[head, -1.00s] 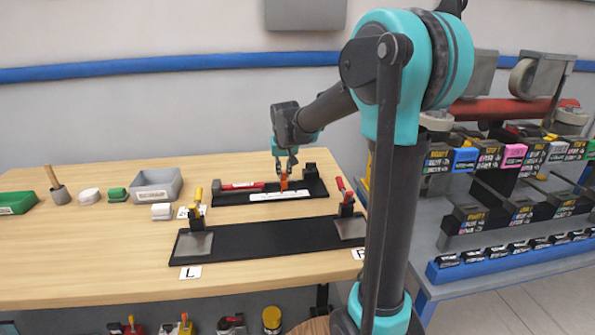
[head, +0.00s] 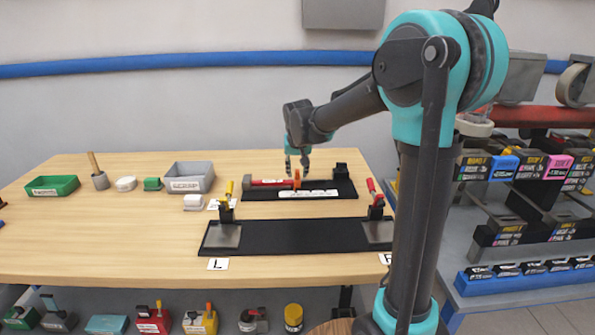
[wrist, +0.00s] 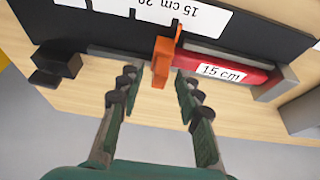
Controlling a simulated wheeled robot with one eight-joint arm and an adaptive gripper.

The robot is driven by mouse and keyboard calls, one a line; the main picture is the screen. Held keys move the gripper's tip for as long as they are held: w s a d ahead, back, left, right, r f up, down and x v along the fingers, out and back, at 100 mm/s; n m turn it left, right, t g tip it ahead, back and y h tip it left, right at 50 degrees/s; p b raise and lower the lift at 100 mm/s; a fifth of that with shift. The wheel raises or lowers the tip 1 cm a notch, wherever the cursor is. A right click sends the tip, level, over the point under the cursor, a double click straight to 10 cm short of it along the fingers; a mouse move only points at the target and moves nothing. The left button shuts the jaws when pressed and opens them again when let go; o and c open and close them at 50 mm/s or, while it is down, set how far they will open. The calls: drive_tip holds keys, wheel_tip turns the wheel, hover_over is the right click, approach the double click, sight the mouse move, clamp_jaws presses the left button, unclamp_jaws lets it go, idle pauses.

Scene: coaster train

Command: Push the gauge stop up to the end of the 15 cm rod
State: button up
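The orange gauge stop (head: 297,179) stands on the black gauge board (head: 258,195). The red 15 cm rod (head: 270,183) lies to its left, with its near end right beside the stop. In the wrist view the stop (wrist: 161,62) is immediately left of the labelled rod (wrist: 222,72); whether they touch is hard to tell. My gripper (head: 298,165) is over the stop, pointing down. In the wrist view its fingers (wrist: 161,82) are apart, one on each side of the stop, with visible space between.
A black block (head: 341,169) is at the board's right end; a grey end block (wrist: 276,83) is at the rod's far end. A longer black fixture with clamps (head: 300,236) lies in front. A grey bin (head: 190,177) stands to the left.

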drive_tip(key=v, duration=1.2)
